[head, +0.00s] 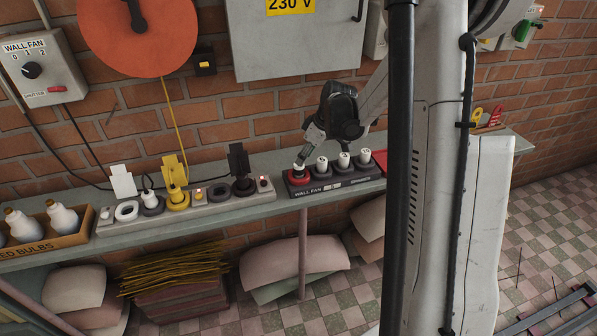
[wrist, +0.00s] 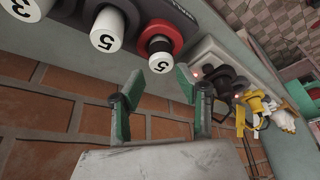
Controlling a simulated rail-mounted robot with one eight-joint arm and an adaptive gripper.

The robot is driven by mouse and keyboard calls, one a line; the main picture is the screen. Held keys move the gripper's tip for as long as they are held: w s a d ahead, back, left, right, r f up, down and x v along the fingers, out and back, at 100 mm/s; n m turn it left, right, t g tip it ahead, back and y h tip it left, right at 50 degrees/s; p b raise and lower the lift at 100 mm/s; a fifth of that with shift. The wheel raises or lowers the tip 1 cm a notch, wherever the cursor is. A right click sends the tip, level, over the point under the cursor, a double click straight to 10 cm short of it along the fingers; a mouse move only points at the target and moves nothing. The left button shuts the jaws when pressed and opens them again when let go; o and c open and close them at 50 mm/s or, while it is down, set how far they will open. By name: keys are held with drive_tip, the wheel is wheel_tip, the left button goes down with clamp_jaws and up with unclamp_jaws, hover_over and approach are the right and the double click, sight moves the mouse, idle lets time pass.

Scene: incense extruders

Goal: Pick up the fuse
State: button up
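A white fuse marked 5 (wrist: 160,62) stands in a red-ringed socket (wrist: 158,35) at the end of the dark "WALL FAN" fuse block (head: 334,187). In the head view this red socket (head: 299,179) is at the block's left end. Several other white fuses (head: 344,159) stand in grey sockets to its right; two show in the wrist view, marked 5 (wrist: 106,40) and 3 (wrist: 22,8). My gripper (wrist: 153,92) is open and empty, its fingertips short of the red-socket fuse. In the head view my gripper (head: 303,156) is close above that socket, partly hiding the fuse.
A power strip (head: 104,216) with plugs, including a yellow one (head: 177,197), lies left on the shelf (head: 215,213). A bulb box (head: 60,243) stands farther left. The brick wall (head: 235,107) is close behind. A red object (head: 380,160) sits right of the fuse block.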

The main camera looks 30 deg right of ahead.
sight(299, 167)
drive_tip(key=shift+s+x, duration=0.1)
drive_tip(key=shift+x, duration=1.5)
drive_tip(key=shift+s+x, duration=0.15)
drive_tip(key=shift+x, duration=1.45)
drive_tip(key=c, duration=0.8)
